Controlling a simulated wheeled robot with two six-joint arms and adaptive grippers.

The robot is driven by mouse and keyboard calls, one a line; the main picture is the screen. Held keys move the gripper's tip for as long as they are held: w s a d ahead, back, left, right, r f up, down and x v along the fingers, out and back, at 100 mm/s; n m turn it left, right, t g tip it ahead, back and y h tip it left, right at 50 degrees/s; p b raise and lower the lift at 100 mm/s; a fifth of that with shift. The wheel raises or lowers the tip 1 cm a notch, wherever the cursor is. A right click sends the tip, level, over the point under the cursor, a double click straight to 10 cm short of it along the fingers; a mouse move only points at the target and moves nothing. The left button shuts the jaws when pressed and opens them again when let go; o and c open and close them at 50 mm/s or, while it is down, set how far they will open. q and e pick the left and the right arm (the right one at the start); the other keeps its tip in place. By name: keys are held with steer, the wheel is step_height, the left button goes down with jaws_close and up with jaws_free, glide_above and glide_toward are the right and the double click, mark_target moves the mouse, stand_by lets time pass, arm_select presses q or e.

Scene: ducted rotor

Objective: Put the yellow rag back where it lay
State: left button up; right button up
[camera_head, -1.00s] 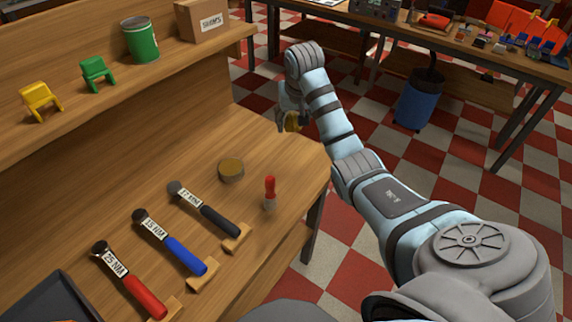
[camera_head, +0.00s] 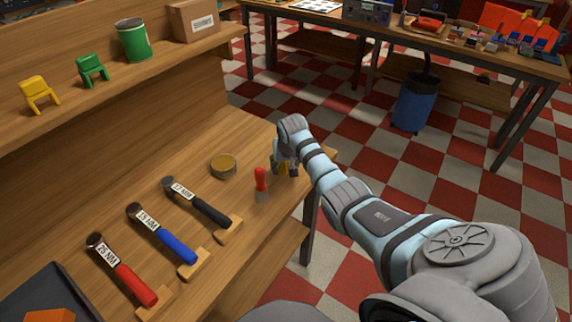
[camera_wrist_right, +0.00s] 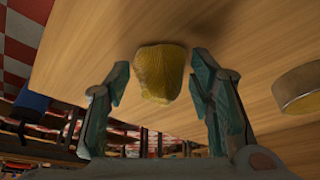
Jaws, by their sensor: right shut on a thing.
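The yellow rag (camera_wrist_right: 160,72) is a crumpled, dull yellow piece of cloth between the fingers of my right gripper (camera_wrist_right: 161,84). In the head view the rag (camera_head: 284,169) is small and partly hidden by the gripper. My right gripper (camera_head: 285,172) is shut on it, pointing down at the right end of the wooden workbench (camera_head: 254,139). The rag is over or on the bench top; I cannot tell whether it touches. My left gripper is not in view.
A red-handled tool (camera_head: 261,184) stands just left of the gripper, with a round tin (camera_head: 223,166) beyond it. Torque tools with black (camera_head: 209,211), blue (camera_head: 177,247) and red (camera_head: 137,286) handles lie further left. The bench's far right part is clear.

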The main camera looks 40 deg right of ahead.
steer(key=shift+w+f, duration=0.1)
steer(key=shift+f, duration=0.05)
steer(key=o, duration=1.2)
steer(key=shift+w+f, duration=0.1)
steer(key=shift+f, duration=0.05)
steer(key=o, duration=0.4)
steer(key=shift+c, duration=0.2)
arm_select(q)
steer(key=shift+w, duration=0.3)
arm_select(e)
steer(key=shift+r, duration=0.45)
arm_select(q)
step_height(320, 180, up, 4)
steer(key=p, duration=0.3)
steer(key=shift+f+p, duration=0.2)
steer(key=shift+p, duration=0.1)
arm_select(e)
steer(key=v, duration=1.1)
steer(key=shift+a+r, duration=0.15)
steer(key=shift+r, duration=0.05)
